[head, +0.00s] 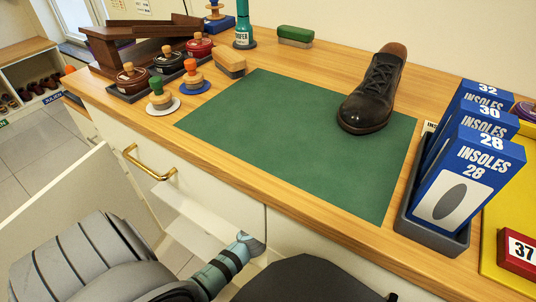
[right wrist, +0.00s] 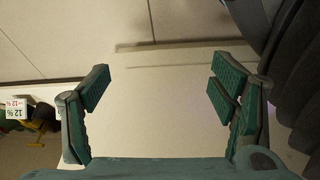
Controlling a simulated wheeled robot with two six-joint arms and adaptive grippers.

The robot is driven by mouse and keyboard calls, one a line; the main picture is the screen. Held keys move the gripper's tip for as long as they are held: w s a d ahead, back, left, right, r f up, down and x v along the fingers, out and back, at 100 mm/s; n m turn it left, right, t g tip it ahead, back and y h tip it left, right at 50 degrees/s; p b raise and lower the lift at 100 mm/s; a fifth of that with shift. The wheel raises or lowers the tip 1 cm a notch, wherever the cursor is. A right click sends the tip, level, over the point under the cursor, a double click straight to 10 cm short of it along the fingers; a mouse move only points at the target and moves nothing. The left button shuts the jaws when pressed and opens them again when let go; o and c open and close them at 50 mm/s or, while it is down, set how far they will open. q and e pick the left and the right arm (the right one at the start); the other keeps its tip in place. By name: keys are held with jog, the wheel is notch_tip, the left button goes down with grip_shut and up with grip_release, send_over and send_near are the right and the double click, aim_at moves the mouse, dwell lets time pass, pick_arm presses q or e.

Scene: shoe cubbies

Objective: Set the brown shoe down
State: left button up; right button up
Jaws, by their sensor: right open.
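The brown shoe (head: 373,92) is in the head view, sole down at the far right part of the green mat (head: 290,140). Its toe is over the mat and points toward the front. Its heel reaches back past the mat's far edge. No gripper touches it. My right gripper (right wrist: 160,80) shows only in the right wrist view; its fingers are wide apart with nothing between them. A pale panel and floor lie beyond it.
A dark holder with blue insole boxes (head: 467,175) stands right of the mat. Polish tins (head: 132,77), stamp-like knobs (head: 161,95) and a brush (head: 230,63) stand left. A green-topped brush (head: 295,36) lies behind. Most of the mat is clear. A brass handle (head: 150,165) juts from the front.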

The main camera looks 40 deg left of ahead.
pick_arm(q)
jog(key=shift+f+b, duration=0.7)
jog(key=shift+f, duration=0.5)
jog(key=f+b, duration=0.2)
jog(key=f, duration=0.1)
jog(key=shift+w, duration=0.2)
pick_arm(e)
notch_tip(320, 180, up, 9)
jog(key=a, duration=0.1)
jog(key=shift+n+g, duration=0.3)
jog(key=shift+n, duration=0.1)
jog(key=shift+w, duration=0.1)
pick_arm(q)
jog(key=o, duration=1.6)
jog(key=shift+f, duration=0.1)
